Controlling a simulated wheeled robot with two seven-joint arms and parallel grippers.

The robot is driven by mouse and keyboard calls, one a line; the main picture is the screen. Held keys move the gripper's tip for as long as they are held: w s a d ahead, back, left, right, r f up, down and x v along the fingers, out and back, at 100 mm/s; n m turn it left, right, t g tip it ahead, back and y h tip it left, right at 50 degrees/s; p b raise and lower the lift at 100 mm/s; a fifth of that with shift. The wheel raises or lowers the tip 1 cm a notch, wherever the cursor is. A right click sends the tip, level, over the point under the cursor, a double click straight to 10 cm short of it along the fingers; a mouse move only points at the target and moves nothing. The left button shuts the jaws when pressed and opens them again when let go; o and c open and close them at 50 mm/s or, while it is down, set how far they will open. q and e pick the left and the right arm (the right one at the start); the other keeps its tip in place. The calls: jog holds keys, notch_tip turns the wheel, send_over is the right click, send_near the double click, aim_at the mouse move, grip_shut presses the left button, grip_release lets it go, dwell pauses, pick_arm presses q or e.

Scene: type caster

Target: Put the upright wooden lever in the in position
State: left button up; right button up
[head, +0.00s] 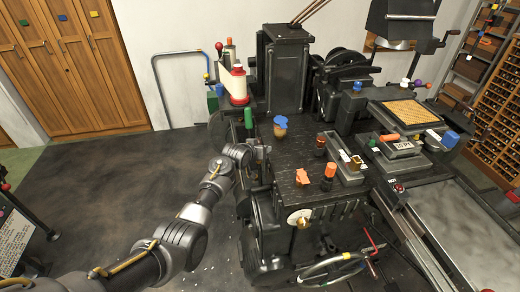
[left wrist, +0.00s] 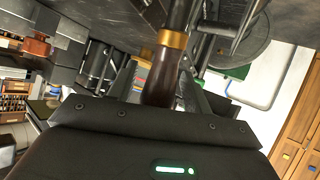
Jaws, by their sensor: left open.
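The wooden lever (left wrist: 160,80) is a dark brown handle with a brass ring, in the middle of the left wrist view. It lies between the two fingers of my left gripper (left wrist: 158,88), which are open on either side of it. I cannot tell whether a finger touches it. In the head view my left gripper (head: 246,158) is at the left side of the black casting machine (head: 300,150). There the lever is small and mostly hidden by the gripper, so its tilt is hard to tell. My right gripper is not in view.
A green handle (head: 248,118) stands just behind my left gripper. A blue-topped knob (head: 281,124) and orange knobs (head: 302,177) rise from the machine top. The floor (head: 110,190) to the left is clear.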

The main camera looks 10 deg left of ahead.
pick_arm(q)
jog(key=shift+s, duration=0.1)
jog(key=v, duration=1)
jog(key=shift+s+r, duration=0.25)
jog(key=shift+r, duration=0.05)
jog(key=shift+a, duration=0.1)
